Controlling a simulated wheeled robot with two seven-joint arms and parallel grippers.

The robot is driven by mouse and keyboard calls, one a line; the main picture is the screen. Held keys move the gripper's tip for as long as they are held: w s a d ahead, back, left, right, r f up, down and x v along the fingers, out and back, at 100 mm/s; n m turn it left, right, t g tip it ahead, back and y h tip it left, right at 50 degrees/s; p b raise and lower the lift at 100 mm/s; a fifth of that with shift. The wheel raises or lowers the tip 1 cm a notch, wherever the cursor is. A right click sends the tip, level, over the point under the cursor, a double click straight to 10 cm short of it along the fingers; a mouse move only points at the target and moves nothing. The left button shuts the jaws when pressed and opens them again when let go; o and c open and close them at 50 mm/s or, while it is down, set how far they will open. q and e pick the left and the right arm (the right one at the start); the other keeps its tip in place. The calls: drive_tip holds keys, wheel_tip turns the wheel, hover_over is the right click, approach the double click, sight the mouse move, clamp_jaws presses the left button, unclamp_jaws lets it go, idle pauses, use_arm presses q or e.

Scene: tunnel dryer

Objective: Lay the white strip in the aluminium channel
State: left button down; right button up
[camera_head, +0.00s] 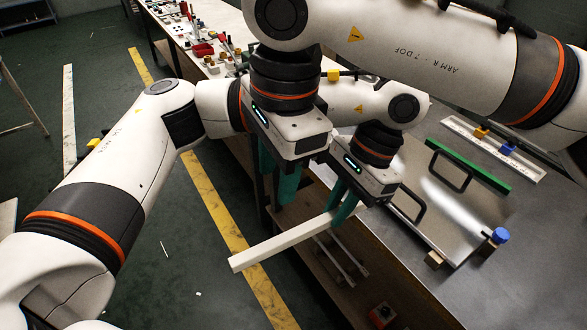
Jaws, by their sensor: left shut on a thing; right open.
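The white strip (285,243) is a long, straight, pale bar. It slants from lower left up to my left gripper (342,208), whose teal fingers are shut on its right end. The strip's free end hangs out past the bench edge, over the floor. My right gripper (277,182) is open and empty, just left of my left gripper and above the strip. A long pale rail (493,150) carrying a yellow and a blue block lies on the bench at the right. I cannot tell whether this rail is the aluminium channel.
A shiny metal panel (440,215) with black handles and a green edge bar (470,166) lies on the grey bench. A blue knob (500,236) stands at its near corner. Small parts and a red tray (203,50) crowd the far bench. Yellow floor stripes run at left.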

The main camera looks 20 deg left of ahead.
sight(306, 227)
use_arm(q)
drive_tip(key=shift+d, duration=0.1)
use_arm(e)
drive_tip(key=d+f, duration=0.1)
drive_tip(key=f, duration=0.3)
drive_tip(key=w+d+f+t+h, duration=0.1)
drive_tip(key=f, duration=0.3)
drive_tip(key=w+d+f+h, duration=0.1)
drive_tip(key=f, duration=0.3)
drive_tip(key=shift+d+f+n, duration=0.1)
drive_tip(key=shift+f+n, duration=0.1)
drive_tip(key=shift+n, duration=0.1)
clamp_jaws()
use_arm(q)
drive_tip(key=c, duration=1.3)
unclamp_jaws()
drive_tip(key=shift+r, duration=0.1)
